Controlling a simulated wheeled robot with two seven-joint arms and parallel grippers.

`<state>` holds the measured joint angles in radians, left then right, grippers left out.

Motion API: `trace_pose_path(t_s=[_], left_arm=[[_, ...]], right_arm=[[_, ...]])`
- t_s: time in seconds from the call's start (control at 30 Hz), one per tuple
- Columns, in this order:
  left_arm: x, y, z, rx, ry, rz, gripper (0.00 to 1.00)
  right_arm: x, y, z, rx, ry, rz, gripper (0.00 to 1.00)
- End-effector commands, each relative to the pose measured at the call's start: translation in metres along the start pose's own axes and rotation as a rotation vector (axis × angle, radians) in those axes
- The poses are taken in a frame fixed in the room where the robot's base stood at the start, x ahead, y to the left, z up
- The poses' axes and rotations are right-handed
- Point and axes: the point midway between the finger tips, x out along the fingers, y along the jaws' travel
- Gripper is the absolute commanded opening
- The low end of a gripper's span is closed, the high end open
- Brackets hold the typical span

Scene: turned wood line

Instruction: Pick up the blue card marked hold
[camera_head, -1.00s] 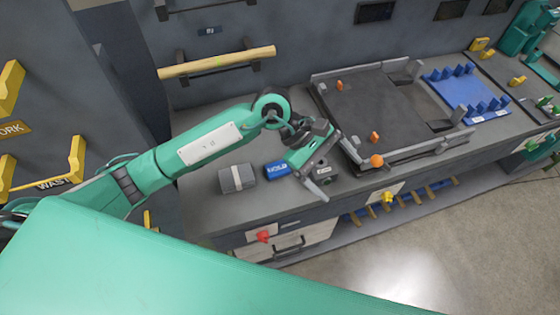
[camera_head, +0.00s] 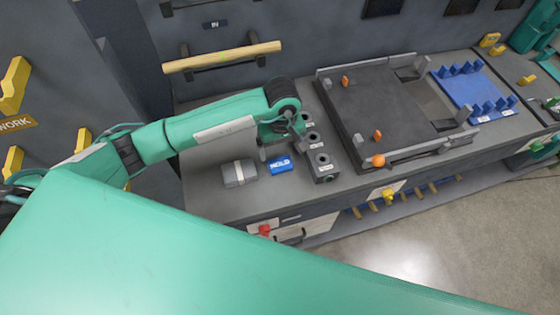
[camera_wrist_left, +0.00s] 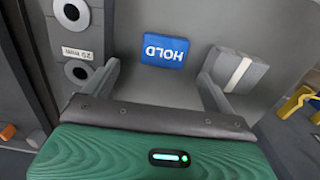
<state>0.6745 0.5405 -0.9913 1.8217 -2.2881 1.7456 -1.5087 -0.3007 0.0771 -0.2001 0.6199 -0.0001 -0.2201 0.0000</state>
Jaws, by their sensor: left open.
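The blue card marked HOLD (camera_head: 279,164) lies on the grey bench top, between a grey block with a pale band and a grey block with round holes. It also shows in the left wrist view (camera_wrist_left: 164,50), with its lettering upside down. My left gripper (camera_head: 279,146) is just behind the card in the head view. In the wrist view its two fingers (camera_wrist_left: 160,82) are spread apart with nothing between them, and the card is beyond the fingertips, roughly centred between them. My right gripper is not in view.
The grey banded block (camera_head: 239,174) stands left of the card. The holed block (camera_head: 324,164) stands close on its right. A dark tray fixture (camera_head: 385,115) fills the bench further right. A wooden rod (camera_head: 222,57) rests on wall brackets behind. The bench's front edge is near the card.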

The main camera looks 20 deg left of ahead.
Motion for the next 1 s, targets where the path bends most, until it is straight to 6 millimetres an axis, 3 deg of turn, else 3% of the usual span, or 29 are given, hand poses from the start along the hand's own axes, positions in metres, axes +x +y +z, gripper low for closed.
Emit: trace_pose_path(t_s=[0.27, 0.6, 0.87, 1.0], left_arm=[[0.015, -0.003, 0.0, -0.001, -0.004, -0.001, 0.89], [0.055, -0.006, -0.003, -0.001, -0.003, 0.001, 0.89], [0.058, -0.006, -0.003, 0.001, 0.0, 0.003, 0.89], [0.058, -0.006, -0.003, 0.0, 0.0, 0.002, 0.62]], right_arm=[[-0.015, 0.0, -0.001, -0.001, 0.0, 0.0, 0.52], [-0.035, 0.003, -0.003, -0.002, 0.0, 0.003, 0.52], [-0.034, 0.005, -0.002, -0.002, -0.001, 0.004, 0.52], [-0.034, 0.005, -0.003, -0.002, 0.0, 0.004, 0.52]])
